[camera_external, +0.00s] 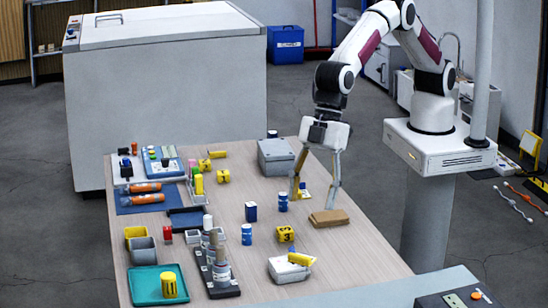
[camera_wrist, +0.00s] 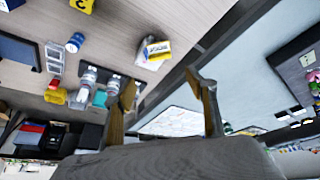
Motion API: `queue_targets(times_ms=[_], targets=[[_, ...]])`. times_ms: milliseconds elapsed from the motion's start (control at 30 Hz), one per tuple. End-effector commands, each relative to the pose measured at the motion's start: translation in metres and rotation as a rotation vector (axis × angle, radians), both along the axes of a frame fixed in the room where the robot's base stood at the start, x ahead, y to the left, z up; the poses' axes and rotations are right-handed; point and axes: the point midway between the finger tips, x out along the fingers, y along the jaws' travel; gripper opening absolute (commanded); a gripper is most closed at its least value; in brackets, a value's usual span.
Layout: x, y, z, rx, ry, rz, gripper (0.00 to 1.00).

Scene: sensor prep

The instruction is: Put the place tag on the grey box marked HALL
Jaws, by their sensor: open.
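My gripper (camera_external: 315,187) is open and empty above the right side of the table, near a tan block; its two fingers also show spread apart in the wrist view (camera_wrist: 161,86). A light grey box (camera_external: 285,273) stands at the table's front right, with a yellow tag-like piece (camera_external: 300,259) on its top. The same box (camera_wrist: 147,58) and yellow piece (camera_wrist: 158,48) show in the wrist view, apart from the fingers. A darker grey box (camera_external: 277,155) stands farther back, left of my gripper. I cannot read HALL on either box.
The tan block (camera_external: 328,217) lies just below my gripper. Blue cans (camera_external: 247,234), yellow numbered pieces (camera_external: 285,233) and a teal tray (camera_external: 147,287) stand to the left. The table's right front strip is clear.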

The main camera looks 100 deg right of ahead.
Motion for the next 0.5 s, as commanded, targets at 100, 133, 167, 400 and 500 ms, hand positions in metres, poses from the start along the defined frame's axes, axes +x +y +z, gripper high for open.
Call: queue_targets(times_ms=[100,133,167,400,500], targets=[[0.0000,0.0000,-0.0001,0.000,0.000,0.000,0.56],[0.0000,0.0000,-0.0001,0.000,0.000,0.000,0.56],[0.0001,0.0001,-0.0001,0.000,0.000,0.000,0.56],[0.0003,-0.0007,0.0008,0.001,0.000,-0.001,0.56],[0.0008,-0.0049,0.0056,0.001,-0.002,-0.007,0.56]])
